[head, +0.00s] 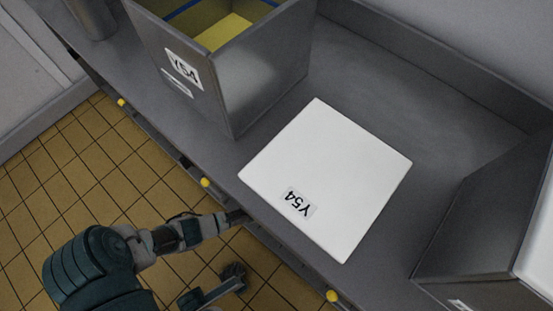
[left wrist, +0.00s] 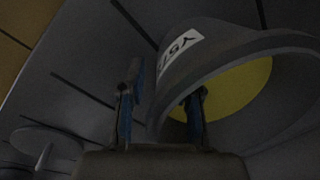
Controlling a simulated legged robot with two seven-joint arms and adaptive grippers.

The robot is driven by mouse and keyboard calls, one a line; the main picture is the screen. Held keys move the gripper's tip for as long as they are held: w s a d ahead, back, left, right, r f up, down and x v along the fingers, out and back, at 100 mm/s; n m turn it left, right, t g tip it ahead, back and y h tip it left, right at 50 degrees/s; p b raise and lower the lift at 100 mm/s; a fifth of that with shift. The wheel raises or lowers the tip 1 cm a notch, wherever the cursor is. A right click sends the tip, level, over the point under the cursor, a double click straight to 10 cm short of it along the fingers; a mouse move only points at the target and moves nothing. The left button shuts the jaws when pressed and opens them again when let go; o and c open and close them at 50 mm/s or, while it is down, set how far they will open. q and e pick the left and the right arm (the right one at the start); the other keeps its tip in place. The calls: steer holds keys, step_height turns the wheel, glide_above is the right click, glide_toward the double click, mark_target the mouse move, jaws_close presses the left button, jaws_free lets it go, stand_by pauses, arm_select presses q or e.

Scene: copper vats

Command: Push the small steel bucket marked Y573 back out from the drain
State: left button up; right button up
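The steel bucket marked Y573 (left wrist: 225,38) fills the upper right of the dim left wrist view. Its open mouth faces the camera and shows a yellow inside. My left gripper (left wrist: 162,105) is open in that view, with two blue-padded fingers apart. One finger shows against the bucket's mouth, the other outside its rim; contact cannot be told. In the head view my left arm comes in from below and its end passes out of sight under the counter's front edge. The bucket is hidden there. I cannot make out the drain. My right gripper is not in view.
Yellow knobs (head: 205,183) line the front edge. A flat grey disc (left wrist: 45,140) shows low in the wrist view.

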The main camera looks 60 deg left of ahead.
arm_select(q)
steer(key=shift+w+f, duration=0.1)
steer(key=shift+f, duration=0.15)
steer(key=shift+a, duration=0.1)
jaws_close()
